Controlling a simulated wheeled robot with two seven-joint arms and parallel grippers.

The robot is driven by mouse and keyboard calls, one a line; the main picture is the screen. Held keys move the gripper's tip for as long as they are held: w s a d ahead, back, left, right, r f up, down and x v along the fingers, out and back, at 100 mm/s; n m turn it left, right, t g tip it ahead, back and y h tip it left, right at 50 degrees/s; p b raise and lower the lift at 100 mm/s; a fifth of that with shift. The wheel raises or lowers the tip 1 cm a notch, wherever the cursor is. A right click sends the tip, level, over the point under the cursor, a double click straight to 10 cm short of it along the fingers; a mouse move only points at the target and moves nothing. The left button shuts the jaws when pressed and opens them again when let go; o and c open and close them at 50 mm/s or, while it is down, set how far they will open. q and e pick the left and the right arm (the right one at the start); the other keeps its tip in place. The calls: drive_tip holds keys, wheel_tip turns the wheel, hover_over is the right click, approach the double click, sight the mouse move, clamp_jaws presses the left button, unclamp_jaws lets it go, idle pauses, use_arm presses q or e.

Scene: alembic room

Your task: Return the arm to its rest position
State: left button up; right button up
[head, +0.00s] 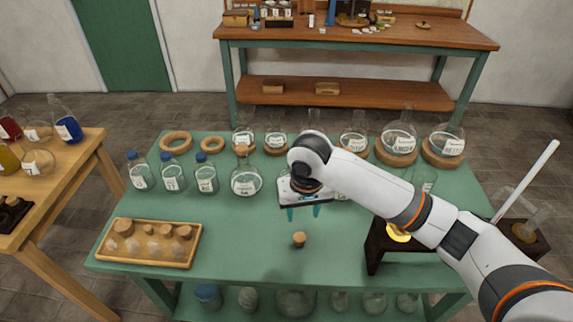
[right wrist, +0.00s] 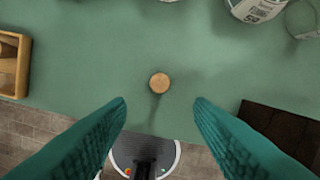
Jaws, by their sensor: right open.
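My right arm reaches in from the lower right in the head view. Its gripper (head: 303,212) points down above the green table (head: 240,270), with its two teal fingers apart and nothing between them. In the right wrist view the same gripper (right wrist: 160,108) shows its fingers spread wide. A small cork (head: 299,239) stands alone on the table below the gripper. It also shows in the right wrist view (right wrist: 159,83), beyond the fingertips and not touched by them. My left gripper is not in view.
Round flasks on cork rings, such as one flask (head: 398,139), line the table's back. Blue-capped bottles (head: 172,173) stand left. A wooden tray (head: 107,256) holds several corks. A dark stand (head: 376,256) is near the right forearm. The front middle is mostly clear.

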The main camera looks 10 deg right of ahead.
drive_tip(key=s+a+f+n+t+y, duration=0.1)
drive_tip(key=s+a+f+y, duration=0.15)
drive_tip(key=s, duration=0.25)
drive_tip(key=s+a+f+n+y, duration=0.1)
drive_tip(key=s+a+f+n, duration=0.15)
drive_tip(key=s+f, duration=0.2)
drive_tip(key=s+d+f+t+h, duration=0.1)
drive_tip(key=s+d+f+h, duration=0.15)
drive_tip(key=s+d, duration=1.05)
drive_tip(key=s+a+f+g, duration=0.1)
drive_tip(key=s+f, duration=0.1)
drive_tip(key=f, duration=1.1)
drive_tip(key=s+a+f, duration=0.1)
drive_tip(key=f, duration=1.2)
drive_tip(key=s+d+f+g, duration=0.1)
drive_tip(key=s+d+f, duration=0.2)
drive_tip(key=s+f, duration=1.3)
drive_tip(key=shift+s+d+h, duration=0.15)
drive_tip(key=shift+s+h, duration=0.2)
drive_tip(key=shift+h, duration=0.05)
